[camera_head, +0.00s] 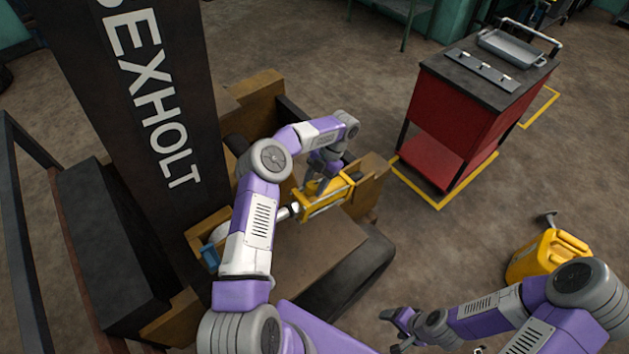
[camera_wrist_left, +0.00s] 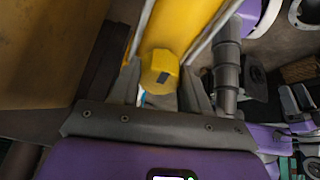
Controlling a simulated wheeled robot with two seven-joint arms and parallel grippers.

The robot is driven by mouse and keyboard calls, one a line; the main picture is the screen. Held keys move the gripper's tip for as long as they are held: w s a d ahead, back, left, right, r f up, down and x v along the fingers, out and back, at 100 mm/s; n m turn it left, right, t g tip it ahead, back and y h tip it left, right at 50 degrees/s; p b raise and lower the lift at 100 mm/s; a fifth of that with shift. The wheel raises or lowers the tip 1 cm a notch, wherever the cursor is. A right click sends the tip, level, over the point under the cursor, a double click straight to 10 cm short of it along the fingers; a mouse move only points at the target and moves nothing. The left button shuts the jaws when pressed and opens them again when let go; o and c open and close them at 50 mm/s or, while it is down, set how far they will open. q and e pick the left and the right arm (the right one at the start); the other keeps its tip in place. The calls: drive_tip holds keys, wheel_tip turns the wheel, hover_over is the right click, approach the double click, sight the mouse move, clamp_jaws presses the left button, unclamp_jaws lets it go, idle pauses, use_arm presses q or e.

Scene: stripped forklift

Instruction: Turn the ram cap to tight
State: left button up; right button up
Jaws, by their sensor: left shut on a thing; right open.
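The yellow ram (camera_head: 325,197) lies in the forklift's frame, with pale rods along its sides. In the left wrist view the yellow ram cap (camera_wrist_left: 160,70) sits at the near end of the ram's yellow body (camera_wrist_left: 183,25); a small dark mark shows on it. My left gripper (camera_wrist_left: 160,88) is shut on the cap, one finger on each side. In the head view this gripper (camera_head: 318,184) is over the ram, and the cap cannot be made out clearly there. My right gripper (camera_head: 393,318) is open and empty, low at the right, away from the ram.
The dark EXHOLT mast (camera_head: 150,100) rises at the left of the ram. A tyre (camera_head: 350,282) is below it. A red cart (camera_head: 465,110) stands at the upper right. A yellow can (camera_head: 545,255) stands on the floor near my right arm. Floor between is clear.

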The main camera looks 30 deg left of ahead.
sight(315, 184)
use_arm(q)
drive_tip(key=shift+m+p, duration=0.3)
drive_tip(key=shift+m, duration=0.2)
drive_tip(key=o, duration=1)
drive_tip(key=shift+o, duration=0.2)
wheel_tip(315, 184, up, 10)
idle(0.4)
